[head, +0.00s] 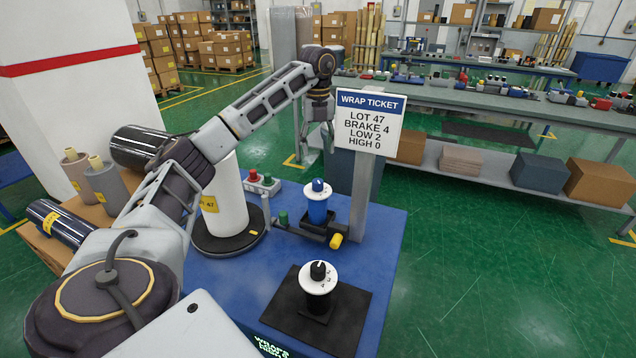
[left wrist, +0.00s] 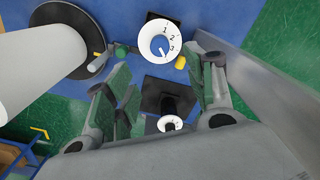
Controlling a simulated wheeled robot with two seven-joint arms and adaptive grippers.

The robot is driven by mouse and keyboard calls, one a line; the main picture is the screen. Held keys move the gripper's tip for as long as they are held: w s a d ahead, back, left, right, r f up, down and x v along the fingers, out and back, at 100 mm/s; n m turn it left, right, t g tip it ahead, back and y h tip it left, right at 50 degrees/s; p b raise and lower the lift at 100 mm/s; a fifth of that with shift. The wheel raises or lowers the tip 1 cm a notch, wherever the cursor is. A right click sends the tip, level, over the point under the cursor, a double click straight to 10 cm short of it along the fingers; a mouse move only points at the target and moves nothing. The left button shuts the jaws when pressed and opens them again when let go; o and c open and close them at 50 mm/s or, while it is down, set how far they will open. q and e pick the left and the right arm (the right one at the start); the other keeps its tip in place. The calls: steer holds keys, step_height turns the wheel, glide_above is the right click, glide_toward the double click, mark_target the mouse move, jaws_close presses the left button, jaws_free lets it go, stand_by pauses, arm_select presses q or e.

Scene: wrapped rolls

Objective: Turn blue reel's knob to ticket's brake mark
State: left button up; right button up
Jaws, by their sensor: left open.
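The wrap ticket (head: 369,122) stands on a grey post and reads LOT 47, BRAKE 4, LOW 2, HIGH 0. The blue reel (head: 317,211) stands upright on the blue table, with a white numbered dial and blue knob (head: 318,186) on top. In the left wrist view the dial (left wrist: 144,42) shows 1, 2 and 3 around the blue knob (left wrist: 160,46); its exact setting is unclear. My left gripper (head: 319,134) is open and empty above and beyond the blue reel; its fingers (left wrist: 165,88) also show in the wrist view. My right gripper is out of view.
A black reel (head: 317,303) with a white dial stands on a dark mat nearer me. A white wrapped roll (head: 226,200) on a black turntable stands left of the blue reel. The ticket post (head: 362,195) rises close on the right. A yellow piece (head: 336,241) lies beside the blue reel.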

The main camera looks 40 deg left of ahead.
mark_target(318, 180)
arm_select(q)
step_height(318, 180, down, 12)
steer(key=shift+s+r+b, duration=0.1)
steer(key=shift+b, duration=0.9)
steer(key=shift+f, duration=0.9)
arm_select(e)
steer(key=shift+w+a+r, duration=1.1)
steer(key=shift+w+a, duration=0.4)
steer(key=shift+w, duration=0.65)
arm_select(q)
steer(key=c, duration=1.1)
steer(key=shift+o, duration=0.2)
steer(key=shift+r, duration=0.1)
steer(key=shift+m+p, duration=0.3)
steer(key=shift+p, duration=0.15)
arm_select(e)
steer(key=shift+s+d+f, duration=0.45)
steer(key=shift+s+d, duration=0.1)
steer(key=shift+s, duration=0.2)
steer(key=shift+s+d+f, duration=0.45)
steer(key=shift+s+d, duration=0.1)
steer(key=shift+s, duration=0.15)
